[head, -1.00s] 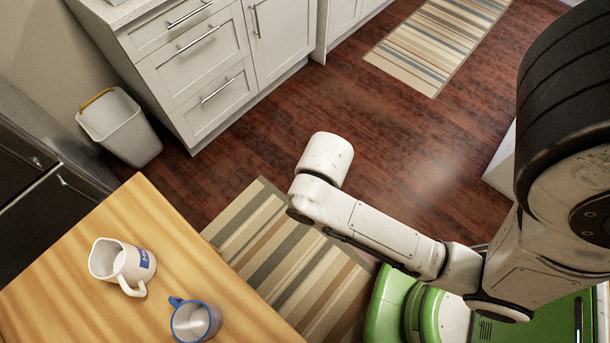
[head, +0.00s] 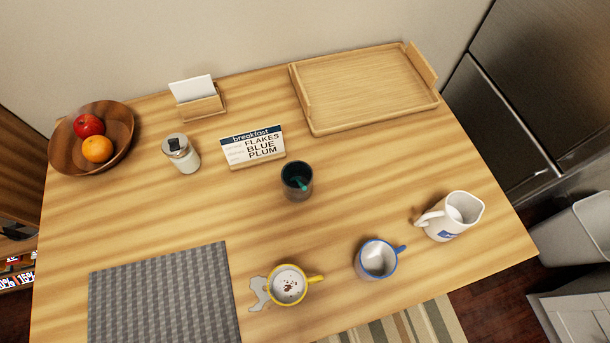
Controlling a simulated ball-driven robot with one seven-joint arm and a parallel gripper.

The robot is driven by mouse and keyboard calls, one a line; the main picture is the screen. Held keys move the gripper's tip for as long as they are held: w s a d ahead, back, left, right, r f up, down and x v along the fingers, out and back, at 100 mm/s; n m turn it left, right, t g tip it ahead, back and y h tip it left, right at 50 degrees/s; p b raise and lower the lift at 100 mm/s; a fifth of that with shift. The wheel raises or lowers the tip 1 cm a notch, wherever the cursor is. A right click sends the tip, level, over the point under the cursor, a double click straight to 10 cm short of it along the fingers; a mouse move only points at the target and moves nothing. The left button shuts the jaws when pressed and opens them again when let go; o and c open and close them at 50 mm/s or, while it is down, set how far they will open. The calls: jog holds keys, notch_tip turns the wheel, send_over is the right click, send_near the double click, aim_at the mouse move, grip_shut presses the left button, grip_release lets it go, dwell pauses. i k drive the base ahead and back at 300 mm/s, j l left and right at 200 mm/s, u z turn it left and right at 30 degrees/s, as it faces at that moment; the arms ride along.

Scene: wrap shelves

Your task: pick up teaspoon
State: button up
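A dark cup (head: 296,193) stands near the middle of the wooden table. A small green piece (head: 301,184) shows inside it; it may be a teaspoon, but it is too small to tell. No other spoon is clearly visible on the table. My gripper is not in view.
A yellow-handled mug (head: 288,297) stands by a grey spill (head: 259,292). A blue-rimmed mug (head: 377,259) and a white pitcher (head: 452,217) stand right. A breakfast sign (head: 252,147), jar (head: 182,155), napkin holder (head: 202,106), fruit bowl (head: 119,122), tray (head: 365,88) and grey placemat (head: 165,295) surround clear wood.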

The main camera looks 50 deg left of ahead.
aim_at(299, 183)
jog(key=k+u, duration=0.85)
